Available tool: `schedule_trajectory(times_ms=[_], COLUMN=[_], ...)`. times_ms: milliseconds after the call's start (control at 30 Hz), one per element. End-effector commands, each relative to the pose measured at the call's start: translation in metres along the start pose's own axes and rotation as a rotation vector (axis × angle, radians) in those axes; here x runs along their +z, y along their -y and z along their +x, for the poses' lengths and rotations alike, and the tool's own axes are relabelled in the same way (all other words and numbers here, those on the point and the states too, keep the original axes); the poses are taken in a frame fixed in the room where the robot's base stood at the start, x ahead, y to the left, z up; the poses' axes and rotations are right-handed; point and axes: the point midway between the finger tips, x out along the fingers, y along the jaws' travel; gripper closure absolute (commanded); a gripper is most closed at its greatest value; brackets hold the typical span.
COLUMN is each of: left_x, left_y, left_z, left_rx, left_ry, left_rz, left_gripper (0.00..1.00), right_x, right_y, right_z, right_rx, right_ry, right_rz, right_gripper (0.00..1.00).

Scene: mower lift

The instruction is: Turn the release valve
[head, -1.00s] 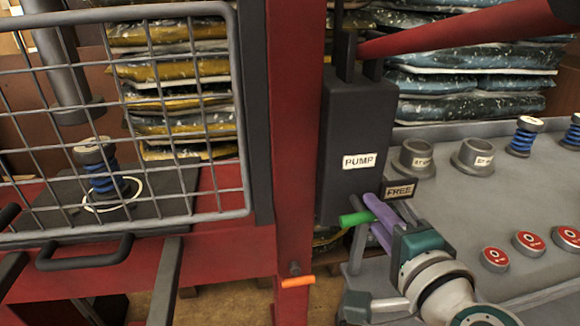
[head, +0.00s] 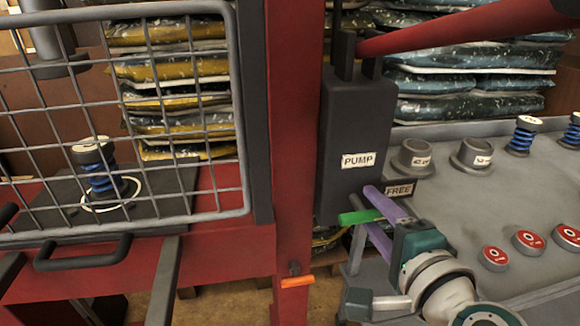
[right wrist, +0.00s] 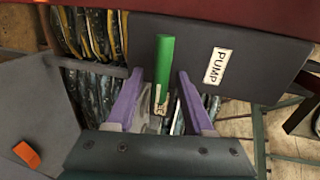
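The release valve appears to be the green handle (head: 360,217) at the lower edge of the dark pump box (head: 352,130), by the FREE label (head: 398,191). The handle points left in the head view. My right gripper (head: 370,208) is open, with one purple finger above the handle and one below. In the right wrist view, the green handle (right wrist: 164,62) stands between the parted fingers (right wrist: 158,78), with a visible gap on each side. Its base is partly hidden there. My left gripper is not in view.
A red post (head: 292,150) with an orange lever (head: 297,281) stands left of the pump. A wire guard (head: 232,120) covers a blue spring (head: 98,180) and a raised ram (head: 58,66). A grey bench (head: 445,215) with cups and red-topped discs lies right.

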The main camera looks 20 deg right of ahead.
Motion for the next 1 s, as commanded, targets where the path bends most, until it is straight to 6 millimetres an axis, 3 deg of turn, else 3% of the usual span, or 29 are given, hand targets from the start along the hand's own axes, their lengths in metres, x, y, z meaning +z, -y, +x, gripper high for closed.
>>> schedule_trajectory(times_ms=[267,700,1000], left_x=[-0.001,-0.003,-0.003], left_y=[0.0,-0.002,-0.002], left_z=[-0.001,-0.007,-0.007], left_rx=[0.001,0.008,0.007], left_ry=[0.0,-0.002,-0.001], left_rz=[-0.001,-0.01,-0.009], left_gripper=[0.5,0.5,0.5], right_x=[0.0,0.0,0.0], right_y=[0.0,-0.001,0.0], right_z=[-0.005,-0.082,-0.1], right_rx=[0.001,0.003,-0.001], right_ry=[0.001,0.001,0.0], right_rz=[0.0,-0.001,0.0], right_gripper=[0.48,0.48,0.48])
